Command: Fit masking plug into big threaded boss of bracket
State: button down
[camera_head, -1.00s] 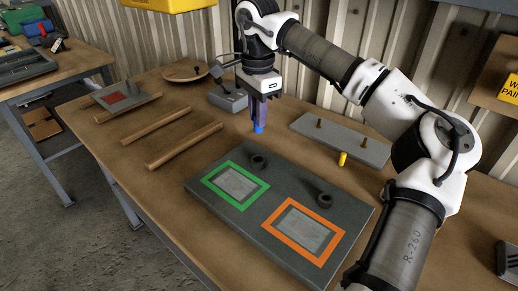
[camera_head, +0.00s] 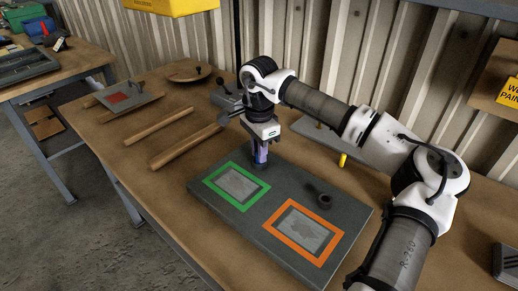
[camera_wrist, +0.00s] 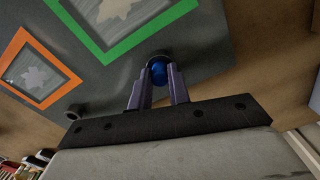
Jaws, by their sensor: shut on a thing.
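The bracket is a dark grey plate (camera_head: 262,205) with a green-framed window and an orange-framed window, lying flat on the bench. One dark round boss (camera_head: 324,201) stands near the orange frame; it also shows in the wrist view (camera_wrist: 74,112). The other boss, by the green frame, is mostly hidden behind my gripper (camera_head: 261,162) in the head view. My gripper is shut on the blue masking plug (camera_wrist: 158,74), pointing down. In the wrist view the plug overlaps the dark ring of the green-side boss (camera_wrist: 158,58). I cannot tell how deep it sits, if at all.
A grey plate (camera_head: 308,130) lies behind, partly hidden by my arm, with a yellow plug (camera_head: 343,159) by its edge. Two wooden rails (camera_head: 187,144), a plate with a red square (camera_head: 120,96) and a grey box (camera_head: 227,100) are to the left.

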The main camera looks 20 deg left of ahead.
jog(key=shift+f, duration=0.2)
jog(key=c, duration=1.3)
grip_release()
jog(key=shift+r, duration=0.15)
notch_tip(320, 180, up, 12)
jog(key=shift+r+b, duration=0.1)
jog(key=shift+b, duration=0.6)
